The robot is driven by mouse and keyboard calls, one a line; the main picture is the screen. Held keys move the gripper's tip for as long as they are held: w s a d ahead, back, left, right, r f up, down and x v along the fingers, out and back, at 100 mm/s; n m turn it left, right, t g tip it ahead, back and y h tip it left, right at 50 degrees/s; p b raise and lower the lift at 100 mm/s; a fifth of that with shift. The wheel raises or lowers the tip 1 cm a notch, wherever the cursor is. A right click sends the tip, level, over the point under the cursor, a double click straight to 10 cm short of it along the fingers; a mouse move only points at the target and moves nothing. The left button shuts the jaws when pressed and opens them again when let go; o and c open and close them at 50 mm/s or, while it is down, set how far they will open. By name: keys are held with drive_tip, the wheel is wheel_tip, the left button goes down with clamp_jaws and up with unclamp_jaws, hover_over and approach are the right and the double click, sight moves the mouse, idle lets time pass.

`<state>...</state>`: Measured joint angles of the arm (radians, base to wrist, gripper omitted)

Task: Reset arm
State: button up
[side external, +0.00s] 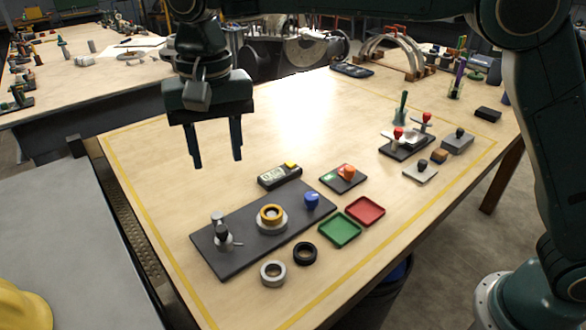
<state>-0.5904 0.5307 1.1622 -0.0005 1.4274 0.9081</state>
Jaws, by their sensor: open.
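My gripper (217,157) hangs in the air at the upper left of the side external view, fingers pointing down. Its two dark fingers are apart with nothing between them. It is well above the wooden table and clear of the things on it. Below and to its right, a dark base plate (213,258) lies on the table. The plate bears a round part with a yellow-orange ring (270,213), a blue knob (312,200) and a clamp with a dark knob (222,232).
A grey ring (273,273) and a black ring (305,253) lie in front of the plate. Nearby are a green tray (340,230), a red tray (365,211), a meter (279,177) and a button box (343,178). Clamps with red knobs (398,134) stand farther right. The table's middle is bare.

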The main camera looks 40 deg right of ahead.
drive_tip(key=s+d+r+n+t, duration=0.1)
drive_tip(key=s+d+r, duration=0.3)
drive_tip(key=d, duration=0.5)
drive_tip(key=s+d+r+n+t, duration=0.1)
drive_tip(key=s+d+r, duration=0.3)
drive_tip(key=d, duration=0.5)
drive_tip(key=s+d+f+t, duration=0.1)
drive_tip(key=s+d+f, duration=0.3)
drive_tip(key=s, duration=0.5)
drive_tip(key=s+d+f+n+t, duration=0.1)
drive_tip(key=s+d+f+t, duration=0.1)
drive_tip(key=s+d+f, duration=0.2)
drive_tip(key=s+d, duration=0.3)
drive_tip(key=s, duration=0.2)
drive_tip(key=shift+d+f+n, duration=0.25)
drive_tip(key=shift+f+n, duration=0.05)
drive_tip(key=shift+f, duration=0.1)
